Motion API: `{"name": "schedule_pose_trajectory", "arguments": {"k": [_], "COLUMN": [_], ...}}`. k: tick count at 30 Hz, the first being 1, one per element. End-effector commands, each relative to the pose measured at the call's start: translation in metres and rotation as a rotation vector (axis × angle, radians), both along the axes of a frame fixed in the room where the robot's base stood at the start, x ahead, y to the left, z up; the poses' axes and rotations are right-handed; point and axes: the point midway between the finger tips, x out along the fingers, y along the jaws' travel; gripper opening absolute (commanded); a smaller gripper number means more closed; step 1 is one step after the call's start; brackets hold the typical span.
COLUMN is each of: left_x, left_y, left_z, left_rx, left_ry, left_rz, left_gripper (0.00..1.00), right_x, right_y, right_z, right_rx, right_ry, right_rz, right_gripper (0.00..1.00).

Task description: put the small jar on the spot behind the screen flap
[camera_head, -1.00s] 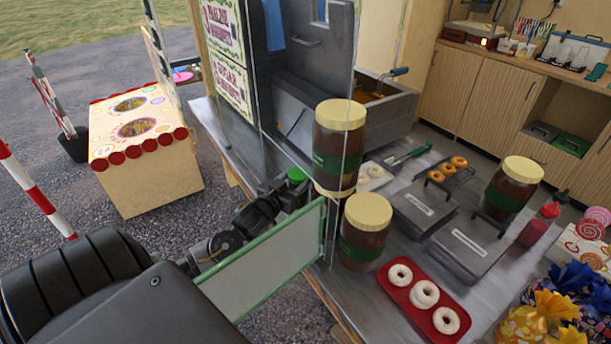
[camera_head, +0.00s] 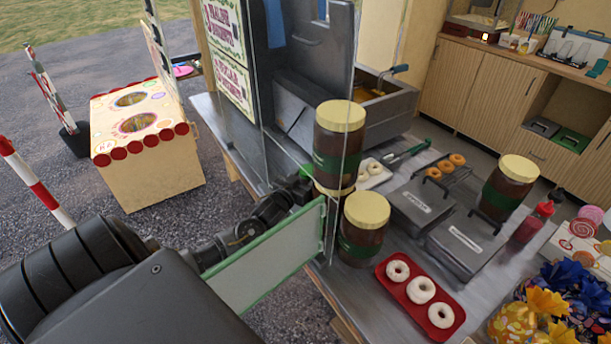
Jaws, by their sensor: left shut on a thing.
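The screen flap (camera_head: 268,262), a pale panel in a green frame, stands at the front left edge of the metal counter. My left gripper (camera_head: 302,187) is at the flap's upper edge, just behind it and beside the stacked jars. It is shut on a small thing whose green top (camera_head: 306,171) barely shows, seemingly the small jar. The jar's body is hidden by the gripper and flap, so I cannot tell if it touches the counter. The spot behind the flap is hidden. My right gripper is not in view.
A large brown jar (camera_head: 338,150) stands on another yellow-lidded jar close to my left gripper. Another brown jar (camera_head: 362,238) stands right of the flap. A clear pane (camera_head: 238,112) rises behind. A red tray (camera_head: 386,279) of doughnuts and grey boxes (camera_head: 465,247) fill the counter's right.

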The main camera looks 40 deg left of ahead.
Motion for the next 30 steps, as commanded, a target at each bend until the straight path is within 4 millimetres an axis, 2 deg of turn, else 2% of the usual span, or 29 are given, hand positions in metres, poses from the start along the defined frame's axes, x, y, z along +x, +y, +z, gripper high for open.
{"name": "schedule_pose_trajectory", "arguments": {"k": [6, 7, 9, 20, 23, 30], "left_x": [0.0, 0.0, 0.0, -0.002, -0.016, -0.066], "left_y": [0.0, 0.0, 0.0, 0.0, -0.003, -0.01], "left_z": [-0.002, -0.004, -0.003, 0.0, -0.002, 0.0], "left_rx": [-0.001, 0.0, 0.0, 0.001, 0.0, 0.001], "left_ry": [-0.003, 0.0, 0.0, 0.001, 0.002, 0.002], "left_rz": [0.0, 0.0, 0.0, -0.001, -0.002, -0.003], "left_gripper": [0.0, 0.54, 0.62, 0.62, 0.62, 0.62], "right_x": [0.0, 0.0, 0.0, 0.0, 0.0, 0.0], "right_y": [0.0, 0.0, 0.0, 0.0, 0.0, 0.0], "right_z": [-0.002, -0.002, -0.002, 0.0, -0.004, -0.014], "right_rx": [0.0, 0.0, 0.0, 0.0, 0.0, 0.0], "right_ry": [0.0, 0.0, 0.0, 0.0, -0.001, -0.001], "right_rz": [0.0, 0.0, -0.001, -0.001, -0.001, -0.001], "right_gripper": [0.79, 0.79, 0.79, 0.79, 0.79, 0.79]}}
